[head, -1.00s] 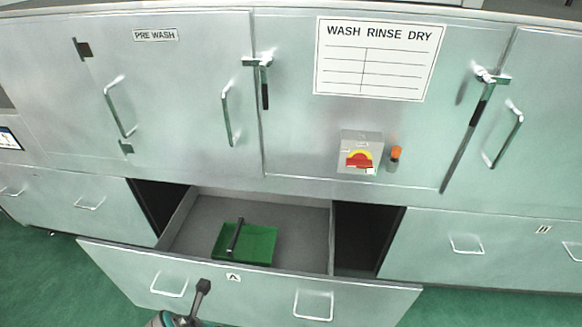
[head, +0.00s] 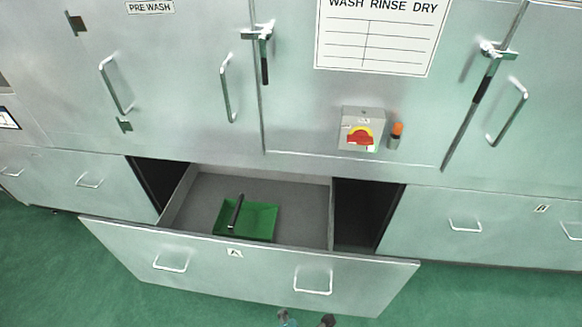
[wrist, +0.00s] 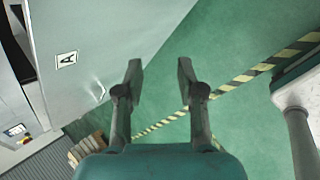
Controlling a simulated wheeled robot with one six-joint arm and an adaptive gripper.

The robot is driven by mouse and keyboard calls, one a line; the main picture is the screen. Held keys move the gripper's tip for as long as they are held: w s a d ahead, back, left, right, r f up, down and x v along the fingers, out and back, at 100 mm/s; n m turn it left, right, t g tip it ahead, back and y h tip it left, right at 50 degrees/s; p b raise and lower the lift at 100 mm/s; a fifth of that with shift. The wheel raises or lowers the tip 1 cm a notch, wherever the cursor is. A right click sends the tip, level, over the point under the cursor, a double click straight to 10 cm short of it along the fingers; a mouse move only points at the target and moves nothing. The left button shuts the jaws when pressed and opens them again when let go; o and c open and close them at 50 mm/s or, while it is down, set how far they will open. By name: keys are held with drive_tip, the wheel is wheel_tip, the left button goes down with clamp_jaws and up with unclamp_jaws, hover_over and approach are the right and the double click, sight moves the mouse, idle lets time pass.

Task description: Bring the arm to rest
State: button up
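In the wrist view my gripper (wrist: 157,78) is open, with two dark fingers apart and nothing between them. The green floor shows behind the fingers. In the head view only small dark tips of my gripper (head: 305,319) show at the bottom edge, in front of the open drawer (head: 245,268). The drawer front, marked A, also shows at the upper left of the wrist view (wrist: 105,35), apart from the fingers. A green tray (head: 262,219) with a dark bar-like handle lies inside the drawer.
A steel cabinet with PRE WASH door (head: 170,70) stands behind the drawer. Green floor (head: 460,300) is clear at front right. Yellow-black floor tape (wrist: 250,76) and a pale rounded object (wrist: 298,88) show in the wrist view.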

drive_tip(key=s+d+r+m+t, duration=0.3)
drive_tip(key=s+d+m+t, duration=0.1)
drive_tip(key=s+d+m, duration=0.8)
drive_tip(key=s+d+r+m+t, duration=0.2)
drive_tip(key=s+d+r+m, duration=0.1)
drive_tip(key=s+r+m, duration=0.3)
drive_tip(key=s+d+r+m+t+h, duration=0.1)
drive_tip(key=s+d+r+m, duration=0.3)
drive_tip(key=r, duration=0.5)
drive_tip(key=shift+s+d+r+m+t+h, duration=0.2)
drive_tip(key=shift+s+r+m+t+h, duration=0.15)
drive_tip(key=shift+s+m, duration=0.7)
drive_tip(key=shift+w, duration=0.1)
